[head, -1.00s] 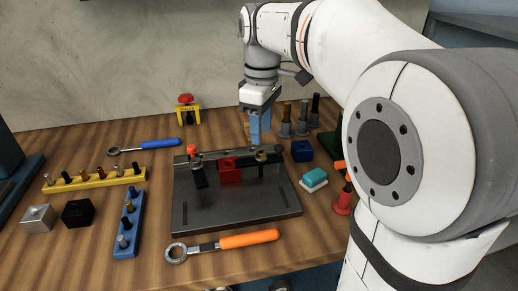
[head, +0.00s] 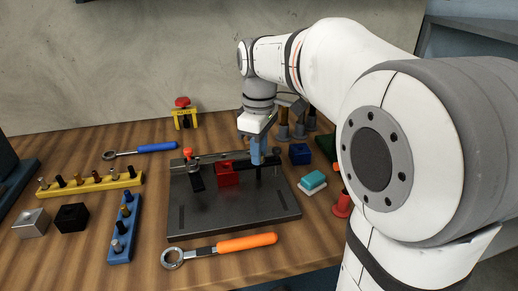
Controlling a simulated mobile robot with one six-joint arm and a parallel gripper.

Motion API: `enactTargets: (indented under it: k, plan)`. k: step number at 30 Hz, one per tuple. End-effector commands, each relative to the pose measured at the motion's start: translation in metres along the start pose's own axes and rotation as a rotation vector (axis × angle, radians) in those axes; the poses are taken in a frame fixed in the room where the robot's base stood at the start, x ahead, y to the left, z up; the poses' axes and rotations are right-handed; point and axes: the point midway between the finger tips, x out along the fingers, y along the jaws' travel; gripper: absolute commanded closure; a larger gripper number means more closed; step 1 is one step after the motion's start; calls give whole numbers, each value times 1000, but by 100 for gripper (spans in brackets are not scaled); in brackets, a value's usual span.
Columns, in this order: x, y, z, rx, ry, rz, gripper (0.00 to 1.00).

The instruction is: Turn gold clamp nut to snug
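My gripper (head: 257,155) has blue fingers and points down at the right clamp of the dark fixture plate (head: 235,208). The fingers cover the spot of the gold clamp nut, so the nut is hidden. I cannot tell whether the fingers touch it or are closed around it. A red block (head: 227,177) sits on the plate just left of the fingers. The left clamp has an orange-red top (head: 188,153) and a black strap (head: 196,180).
An orange-handled ring wrench (head: 245,243) lies in front of the plate, a blue-handled one (head: 156,148) behind left. A blue block (head: 299,153) and a teal-topped block (head: 313,181) stand close on the right. Yellow (head: 100,184) and blue (head: 122,240) racks stand left.

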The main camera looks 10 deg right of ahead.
Motion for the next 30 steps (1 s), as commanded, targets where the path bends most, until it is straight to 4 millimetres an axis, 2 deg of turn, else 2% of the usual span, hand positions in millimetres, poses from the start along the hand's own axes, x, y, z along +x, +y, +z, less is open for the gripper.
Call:
enactTargets:
  k: [1, 7, 19, 30]
  plan:
    - [0, 0, 0, 0, 0, 0, 84]
    - [0, 0, 0, 0, 0, 0, 100]
    - [-2, 0, 0, 72, -1, -1, 100]
    - [-3, -1, 0, 364, -1, -1, 100]
